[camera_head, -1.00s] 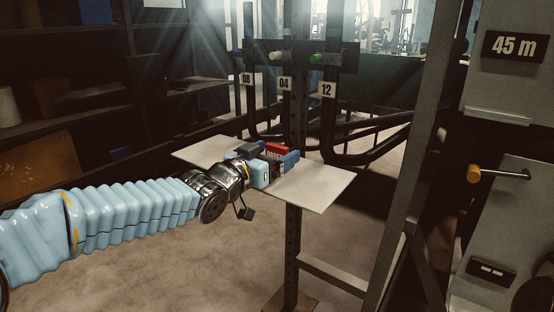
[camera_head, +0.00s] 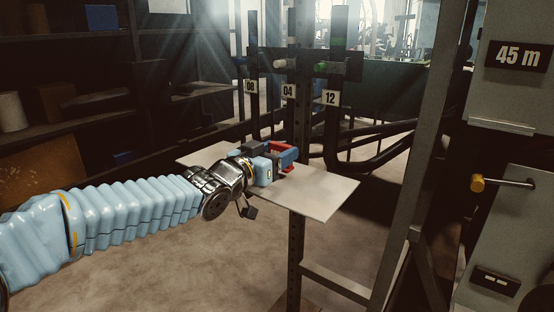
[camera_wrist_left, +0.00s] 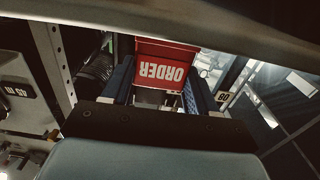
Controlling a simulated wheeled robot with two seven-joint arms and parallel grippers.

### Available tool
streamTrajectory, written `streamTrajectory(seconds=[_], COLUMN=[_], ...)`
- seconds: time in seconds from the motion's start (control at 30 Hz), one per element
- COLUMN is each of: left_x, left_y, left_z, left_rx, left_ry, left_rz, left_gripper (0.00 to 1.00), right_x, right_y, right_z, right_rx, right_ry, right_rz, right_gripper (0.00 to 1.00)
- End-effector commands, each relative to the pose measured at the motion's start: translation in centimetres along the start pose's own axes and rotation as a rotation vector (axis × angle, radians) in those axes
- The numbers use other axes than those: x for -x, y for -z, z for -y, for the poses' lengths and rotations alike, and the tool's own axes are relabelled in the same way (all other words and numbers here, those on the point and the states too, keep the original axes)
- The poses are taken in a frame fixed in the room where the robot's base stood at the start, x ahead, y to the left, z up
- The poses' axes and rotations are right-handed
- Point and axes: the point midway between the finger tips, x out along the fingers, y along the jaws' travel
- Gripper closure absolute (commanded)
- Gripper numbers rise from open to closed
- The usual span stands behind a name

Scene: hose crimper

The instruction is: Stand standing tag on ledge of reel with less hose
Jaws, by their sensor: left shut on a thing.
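My left gripper (camera_head: 281,164) is over the pale shelf plate (camera_head: 318,193) and shut on a red tag (camera_head: 284,148). In the left wrist view the red tag (camera_wrist_left: 166,66) shows the word ORDER upside down, between the two blue fingers (camera_wrist_left: 158,92). Whether the tag touches the plate I cannot tell. At the right is a grey panel with a black "45 m" sign (camera_head: 518,54) and a narrow ledge (camera_head: 502,127) below it. The amount of hose on any reel cannot be made out. My right gripper is out of view.
A dark upright post (camera_head: 437,150) stands between the plate and the panels. A yellow-ended peg (camera_head: 478,183) sticks out from the lower right panel. Hanging hoses carry tags 08, 04 and 12 (camera_head: 331,98) behind the plate. Dark shelving stands at left.

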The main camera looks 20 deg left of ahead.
Motion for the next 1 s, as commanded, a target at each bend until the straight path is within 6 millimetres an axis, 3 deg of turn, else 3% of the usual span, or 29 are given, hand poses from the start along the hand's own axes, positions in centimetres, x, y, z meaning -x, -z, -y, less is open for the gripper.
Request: streamTrajectory(seconds=[0.03, 0.3, 0.7, 1.0], left_x=[0.0, 3.2, 7.5, 8.5], left_y=[1.4, 6.7, 10.1, 10.8], left_z=[0.0, -3.9, -9.7, -11.1], left_rx=[-0.001, 0.0, -0.003, 0.0], left_ry=[0.0, 0.003, 0.003, 0.001], left_rz=[-0.003, -0.006, -0.001, 0.0], left_gripper=[0.75, 0.75, 0.75, 0.75], right_x=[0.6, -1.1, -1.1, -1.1], right_y=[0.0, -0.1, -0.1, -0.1], right_z=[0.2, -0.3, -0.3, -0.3], right_rx=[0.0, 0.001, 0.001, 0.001], right_ry=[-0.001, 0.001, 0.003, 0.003], right_rz=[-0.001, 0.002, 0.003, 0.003], right_gripper=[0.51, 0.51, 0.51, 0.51])
